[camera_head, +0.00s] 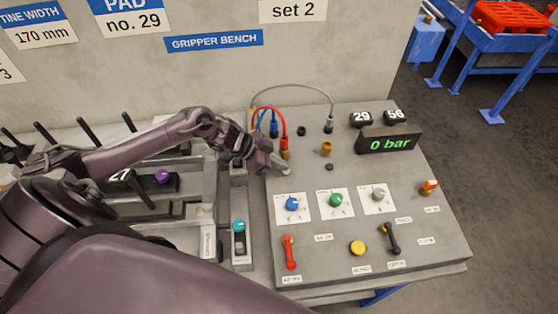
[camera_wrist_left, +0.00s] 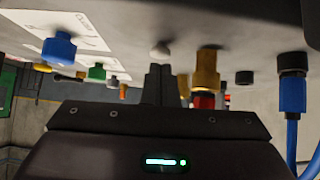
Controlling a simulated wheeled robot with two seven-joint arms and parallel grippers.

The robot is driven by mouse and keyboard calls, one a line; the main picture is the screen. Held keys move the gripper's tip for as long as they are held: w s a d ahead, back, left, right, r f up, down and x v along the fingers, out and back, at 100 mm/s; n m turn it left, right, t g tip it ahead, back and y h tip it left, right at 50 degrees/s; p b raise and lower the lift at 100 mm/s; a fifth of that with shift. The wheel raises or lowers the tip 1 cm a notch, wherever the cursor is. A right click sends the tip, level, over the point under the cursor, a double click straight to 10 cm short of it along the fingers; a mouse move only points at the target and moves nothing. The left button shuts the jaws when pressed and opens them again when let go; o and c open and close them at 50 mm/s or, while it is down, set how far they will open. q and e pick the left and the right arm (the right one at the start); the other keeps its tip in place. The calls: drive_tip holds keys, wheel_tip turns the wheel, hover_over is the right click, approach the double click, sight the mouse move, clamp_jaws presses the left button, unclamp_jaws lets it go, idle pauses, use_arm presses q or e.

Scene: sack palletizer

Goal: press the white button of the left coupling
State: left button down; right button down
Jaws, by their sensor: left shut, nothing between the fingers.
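The white button (camera_head: 286,172) sits on the grey panel just below the left coupling (camera_head: 285,154), a brass fitting with a red hose. In the left wrist view the button (camera_wrist_left: 160,48) is a pale dome right at the tips of my fingers, and the brass coupling (camera_wrist_left: 207,72) is beside it to the right. My left gripper (camera_head: 280,165) is shut and empty, its tips at the button. It also shows in the left wrist view (camera_wrist_left: 159,68). I cannot tell whether the tips touch the button or whether it is pushed in. My right gripper is out of view.
A second brass coupling (camera_head: 326,149) stands to the right, with a dark button (camera_head: 329,167) below it. Blue (camera_head: 292,203), green (camera_head: 336,199) and grey (camera_head: 379,194) knobs lie nearer the front. The display (camera_head: 390,143) reads 0 bar. Red and blue hoses rise behind the gripper.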

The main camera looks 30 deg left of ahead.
use_arm(q)
drive_tip(key=shift+f, duration=0.25)
